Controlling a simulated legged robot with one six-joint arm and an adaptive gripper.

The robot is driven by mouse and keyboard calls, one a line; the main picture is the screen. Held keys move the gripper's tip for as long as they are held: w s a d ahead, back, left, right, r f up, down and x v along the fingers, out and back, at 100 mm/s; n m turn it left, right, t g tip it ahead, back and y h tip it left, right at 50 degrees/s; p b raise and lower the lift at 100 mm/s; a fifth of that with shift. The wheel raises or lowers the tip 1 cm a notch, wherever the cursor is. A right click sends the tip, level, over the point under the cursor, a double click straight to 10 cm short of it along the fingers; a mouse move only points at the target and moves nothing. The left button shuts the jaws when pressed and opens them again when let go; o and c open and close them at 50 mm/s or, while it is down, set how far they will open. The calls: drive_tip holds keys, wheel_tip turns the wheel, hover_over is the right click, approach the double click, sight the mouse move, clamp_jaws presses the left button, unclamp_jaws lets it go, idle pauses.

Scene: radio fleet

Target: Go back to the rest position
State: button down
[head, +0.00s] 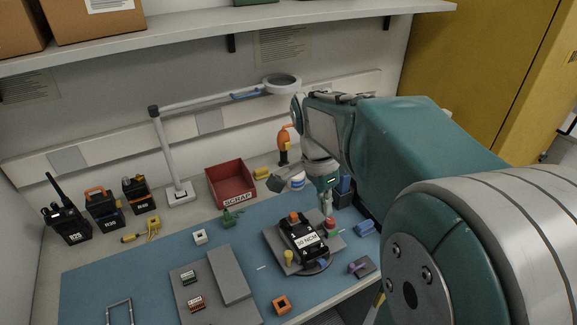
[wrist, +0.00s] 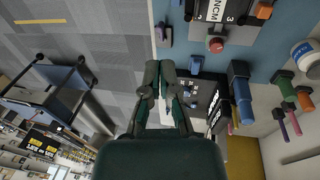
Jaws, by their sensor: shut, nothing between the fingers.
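My gripper (head: 327,207) hangs fingers down at the right of the blue mat (head: 130,285), above the right side of a grey fixture (head: 272,240). In the wrist view its fingers (wrist: 160,65) are together, with nothing between them. A black radio (head: 303,236) with a white label and an orange top lies in the fixture. A red round knob (head: 330,224) stands at the fixture's right, close to the fingertips in the head view. It also shows in the wrist view (wrist: 216,44), apart from the fingers.
A red SCRAP bin (head: 231,184) stands at the back, beside a lamp (head: 172,150). Several radios, including one marked R25 (head: 66,222), stand at the left. A blue holder (head: 343,190) with tools is right of my gripper. A shelf (head: 200,30) runs above.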

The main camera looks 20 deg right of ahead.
drive_tip(key=s+a+r+n+t, duration=0.2)
drive_tip(key=s+a+n+t, duration=0.5)
drive_tip(key=a+n, duration=0.5)
drive_tip(key=s+n, duration=0.1)
drive_tip(key=n, duration=0.4)
drive_tip(key=shift+t+y, duration=0.4)
